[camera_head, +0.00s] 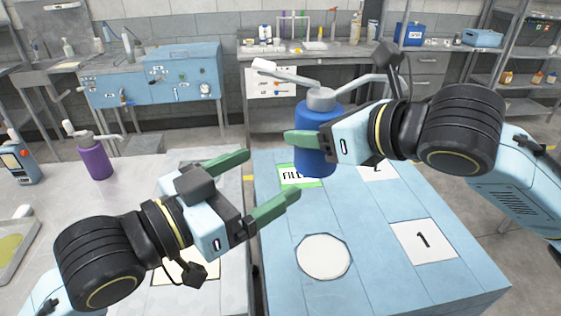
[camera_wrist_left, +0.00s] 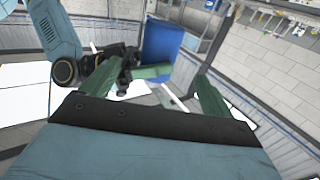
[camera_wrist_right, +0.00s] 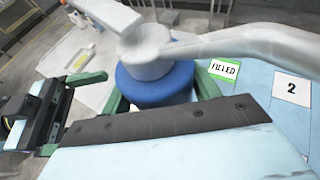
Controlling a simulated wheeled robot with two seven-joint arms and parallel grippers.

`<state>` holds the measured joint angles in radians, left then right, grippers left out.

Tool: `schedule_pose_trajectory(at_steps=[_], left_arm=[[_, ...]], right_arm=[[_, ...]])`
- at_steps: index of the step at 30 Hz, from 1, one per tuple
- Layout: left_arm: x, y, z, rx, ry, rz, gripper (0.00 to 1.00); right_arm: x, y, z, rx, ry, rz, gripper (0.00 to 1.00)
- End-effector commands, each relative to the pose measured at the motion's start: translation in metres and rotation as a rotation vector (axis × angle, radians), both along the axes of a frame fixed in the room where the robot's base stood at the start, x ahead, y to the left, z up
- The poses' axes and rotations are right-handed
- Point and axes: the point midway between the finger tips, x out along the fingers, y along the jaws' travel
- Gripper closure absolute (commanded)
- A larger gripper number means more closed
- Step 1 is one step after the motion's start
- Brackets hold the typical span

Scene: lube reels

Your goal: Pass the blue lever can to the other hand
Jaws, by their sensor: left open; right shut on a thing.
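The blue lever can (camera_head: 315,122) has a grey cap and a pale lever and spout, and it stands upright in the air above the blue table. My right gripper (camera_head: 312,140) is shut on its body from the right. In the right wrist view the can (camera_wrist_right: 155,85) sits between the green fingers, seen from above. My left gripper (camera_head: 272,182) is open and empty, lower and to the left of the can, its green fingers pointing toward it. In the left wrist view the can (camera_wrist_left: 161,45) shows beyond and between the open fingers, apart from them.
The blue table (camera_head: 350,215) bears a green-edged "FILLED" label (camera_head: 300,178), a white disc (camera_head: 323,257) and a "1" card (camera_head: 423,241). A purple can (camera_head: 95,158) stands on the grey table at left, beside a blue handheld device (camera_head: 17,163). A gap separates the two tables.

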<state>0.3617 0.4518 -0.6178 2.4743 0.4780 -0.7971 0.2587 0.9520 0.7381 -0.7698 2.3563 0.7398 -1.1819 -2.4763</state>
Motion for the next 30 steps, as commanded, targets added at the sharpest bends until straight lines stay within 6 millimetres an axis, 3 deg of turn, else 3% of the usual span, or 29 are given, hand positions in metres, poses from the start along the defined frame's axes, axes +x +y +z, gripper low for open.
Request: schedule_pose_trajectory(at_steps=[15,21,30], left_arm=[[0.055,-0.073,-0.001,0.000,0.003,-0.001,0.13],[0.065,-0.087,-0.001,0.000,0.003,-0.002,0.13],[0.067,-0.089,-0.001,0.001,0.002,-0.001,0.13]], right_arm=[[0.000,0.000,0.001,0.001,-0.003,0.000,0.73],[0.000,0.000,0.001,0.001,-0.003,0.000,0.73],[0.000,0.000,0.001,0.001,-0.003,0.000,0.73]])
